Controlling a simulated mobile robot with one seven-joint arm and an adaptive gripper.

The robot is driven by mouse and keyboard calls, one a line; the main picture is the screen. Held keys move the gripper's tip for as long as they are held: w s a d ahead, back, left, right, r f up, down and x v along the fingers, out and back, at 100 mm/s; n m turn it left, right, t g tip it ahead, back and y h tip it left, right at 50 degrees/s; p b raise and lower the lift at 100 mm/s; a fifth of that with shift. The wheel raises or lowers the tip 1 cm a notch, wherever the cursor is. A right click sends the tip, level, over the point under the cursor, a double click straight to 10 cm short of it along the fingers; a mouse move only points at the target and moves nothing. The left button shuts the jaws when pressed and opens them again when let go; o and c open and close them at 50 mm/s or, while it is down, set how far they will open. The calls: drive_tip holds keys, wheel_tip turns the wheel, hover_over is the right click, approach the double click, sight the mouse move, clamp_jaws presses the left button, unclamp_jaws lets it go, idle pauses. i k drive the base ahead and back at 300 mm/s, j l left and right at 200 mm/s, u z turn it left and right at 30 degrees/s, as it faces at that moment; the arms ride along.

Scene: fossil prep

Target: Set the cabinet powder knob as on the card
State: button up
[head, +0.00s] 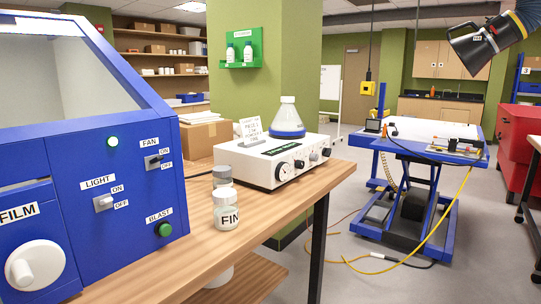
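The blue cabinet (70,120) fills the left side of the head view, with a sloped window. A large white round knob (35,268) sits at its lower left under a label reading FILM. A small white card (251,129) stands on the white bench unit (262,161). Its print is too small to read surely; the last line may read FINE. My gripper is not in view.
The cabinet front has a FAN switch (154,161), a LIGHT switch (103,203) and a green BLAST button (165,229). A blue lift table (420,150) and cables stand right.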

sight(313, 157)
drive_tip(key=i+l+z, duration=0.2)
drive_tip(key=i+z, duration=0.15)
drive_tip(key=i, duration=0.3)
drive_tip(key=i+z, duration=0.4)
drive_tip(key=i, duration=0.25)
drive_tip(key=i+j+z, duration=0.2)
drive_tip(key=i+z, duration=0.15)
drive_tip(key=i, duration=0.3)
